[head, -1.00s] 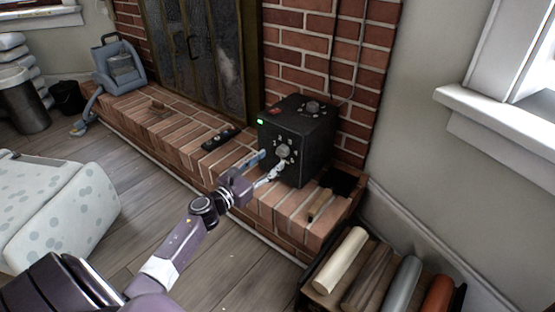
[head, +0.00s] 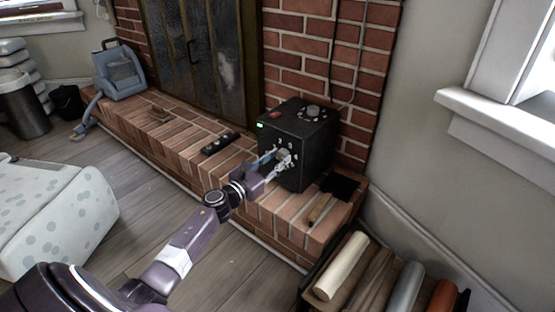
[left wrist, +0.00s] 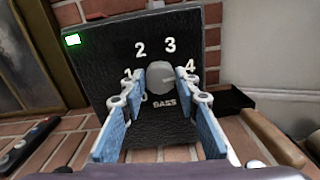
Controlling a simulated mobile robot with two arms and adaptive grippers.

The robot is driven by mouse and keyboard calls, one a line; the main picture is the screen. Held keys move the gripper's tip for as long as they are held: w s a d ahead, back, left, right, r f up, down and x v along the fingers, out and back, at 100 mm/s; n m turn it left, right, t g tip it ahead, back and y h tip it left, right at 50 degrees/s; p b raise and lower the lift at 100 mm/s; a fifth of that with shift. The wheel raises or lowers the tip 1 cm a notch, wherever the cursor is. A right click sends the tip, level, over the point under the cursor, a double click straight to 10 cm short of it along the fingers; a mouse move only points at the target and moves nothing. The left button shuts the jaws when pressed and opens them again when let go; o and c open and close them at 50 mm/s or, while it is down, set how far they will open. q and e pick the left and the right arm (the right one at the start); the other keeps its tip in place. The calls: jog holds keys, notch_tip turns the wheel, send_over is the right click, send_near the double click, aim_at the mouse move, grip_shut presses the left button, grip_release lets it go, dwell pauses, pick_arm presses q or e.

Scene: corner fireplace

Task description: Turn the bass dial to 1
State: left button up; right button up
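The bass dial (left wrist: 160,82) is a round grey knob on the front of a black box (head: 295,145), above the word BASS in the left wrist view. White numerals 1, 2, 3 and 4 arc around it, with 1 at left and 4 at right. A faint line on the knob seems to point right, toward 4. My left gripper (head: 274,158) is at the box front. In the left wrist view its blue-padded fingers (left wrist: 160,90) are spread on either side of the dial; I cannot tell whether they touch it. My right gripper is out of view.
The box stands on a brick hearth (head: 175,125), with another knob (head: 313,113) on top. A black remote-like object (head: 220,143) lies to its left. A rack of rolls (head: 385,278) stands at lower right. A spotted white ottoman (head: 55,215) is at left, with wooden floor between.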

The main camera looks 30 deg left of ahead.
pick_arm(q)
jog(key=shift+c, duration=1.2)
